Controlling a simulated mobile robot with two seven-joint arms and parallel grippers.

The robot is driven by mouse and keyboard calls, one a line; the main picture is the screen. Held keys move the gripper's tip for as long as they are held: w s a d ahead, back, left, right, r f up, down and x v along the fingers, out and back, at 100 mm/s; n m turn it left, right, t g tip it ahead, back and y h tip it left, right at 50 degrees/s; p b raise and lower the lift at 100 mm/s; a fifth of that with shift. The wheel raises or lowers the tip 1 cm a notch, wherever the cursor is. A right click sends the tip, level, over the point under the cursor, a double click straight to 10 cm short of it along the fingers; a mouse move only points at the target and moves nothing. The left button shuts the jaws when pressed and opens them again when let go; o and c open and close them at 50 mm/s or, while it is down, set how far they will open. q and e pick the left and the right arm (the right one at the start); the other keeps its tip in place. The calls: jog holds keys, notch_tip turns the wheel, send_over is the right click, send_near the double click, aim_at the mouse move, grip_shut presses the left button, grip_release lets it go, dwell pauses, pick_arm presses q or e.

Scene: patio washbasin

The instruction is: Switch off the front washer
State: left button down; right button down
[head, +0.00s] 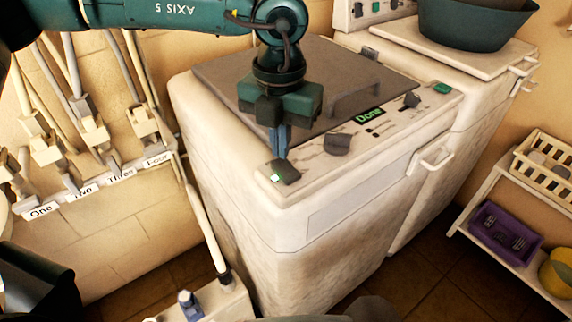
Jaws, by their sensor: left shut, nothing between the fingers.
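The front washer (300,235) is a worn white machine in the middle of the head view. Its display (369,115) reads "Done" in green. A dark switch (286,172) sits at the near left corner of its control panel, with a lit green light (276,178) beside it. My left gripper (282,152) points down, shut and empty, with its fingertips just above or touching the dark switch; I cannot tell which. A dark knob (337,144) and a smaller one (411,100) are further along the panel. My right gripper does not show.
A second white machine (440,120) stands behind, with a dark basin (476,22) on top. Labelled pipes (95,190) line the left wall. A low shelf (500,250) with a purple tray (505,233) and a cream basket (545,165) stands at right.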

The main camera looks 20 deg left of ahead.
aim_at(281, 163)
pick_arm(q)
jog(key=shift+f+b, duration=0.95)
dwell(0.3)
jog(key=shift+r+p, duration=1.75)
jog(key=shift+r, duration=1.8)
